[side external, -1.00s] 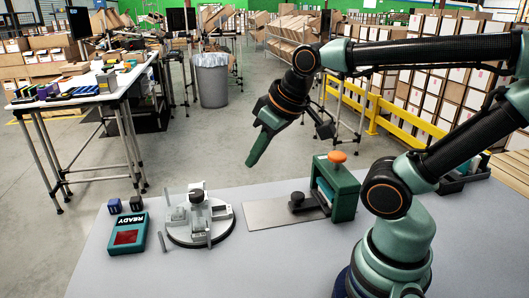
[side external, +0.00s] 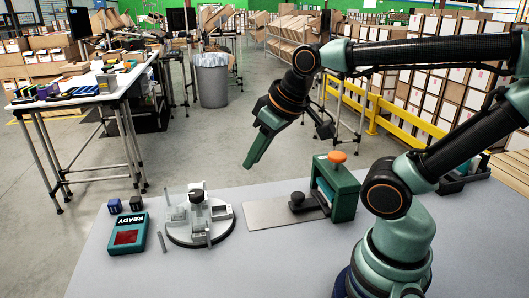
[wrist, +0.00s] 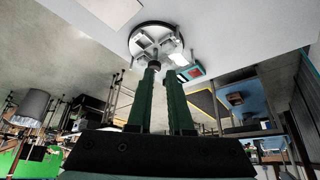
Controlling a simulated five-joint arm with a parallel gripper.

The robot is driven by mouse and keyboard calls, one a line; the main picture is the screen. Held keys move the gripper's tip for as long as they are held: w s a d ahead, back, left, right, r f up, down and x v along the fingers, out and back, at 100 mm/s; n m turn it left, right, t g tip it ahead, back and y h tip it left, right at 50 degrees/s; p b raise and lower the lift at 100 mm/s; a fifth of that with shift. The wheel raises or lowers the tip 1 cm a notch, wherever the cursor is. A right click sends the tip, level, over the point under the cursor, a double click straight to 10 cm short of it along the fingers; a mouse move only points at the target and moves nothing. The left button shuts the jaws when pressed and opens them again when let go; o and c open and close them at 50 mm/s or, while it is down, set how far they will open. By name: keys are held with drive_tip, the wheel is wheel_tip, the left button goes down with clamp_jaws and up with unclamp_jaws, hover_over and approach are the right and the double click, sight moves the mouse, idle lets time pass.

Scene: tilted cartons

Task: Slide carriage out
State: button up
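A green press-like block (side external: 342,188) with an orange knob (side external: 337,157) stands on the grey table in the side view. A flat metal plate (side external: 262,214) extends left from it, with a black knobbed piece (side external: 299,202) near the block. I cannot tell which part is the carriage. My gripper (side external: 249,166) hangs in the air above and behind the fixture and plate, pointing down-left. In the wrist view its fingers (wrist: 166,82) are apart with nothing held between them.
A black tray (side external: 462,178) sits at the right. The table front is clear.

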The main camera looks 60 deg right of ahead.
drive_tip(key=o, duration=0.5)
drive_tip(key=shift+w+d+f, duration=0.1)
drive_tip(key=shift+w+d, duration=0.05)
drive_tip(key=shift+d, duration=0.2)
drive_tip(key=o, duration=0.3)
drive_tip(key=w+d+f+m+g+h, duration=0.1)
drive_tip(key=d+f+m+g, duration=0.1)
drive_tip(key=d, duration=0.7)
drive_tip(key=shift+w+f+m+g, duration=0.2)
drive_tip(key=shift+f+m+g, duration=0.2)
drive_tip(key=shift+f+m, duration=0.1)
drive_tip(key=m+g+y, duration=0.1)
drive_tip(key=m+g, duration=0.2)
hover_over(298, 194)
wheel_tip(298, 194, down, 6)
wheel_tip(298, 194, down, 12)
drive_tip(key=shift+f, duration=0.1)
clamp_jaws()
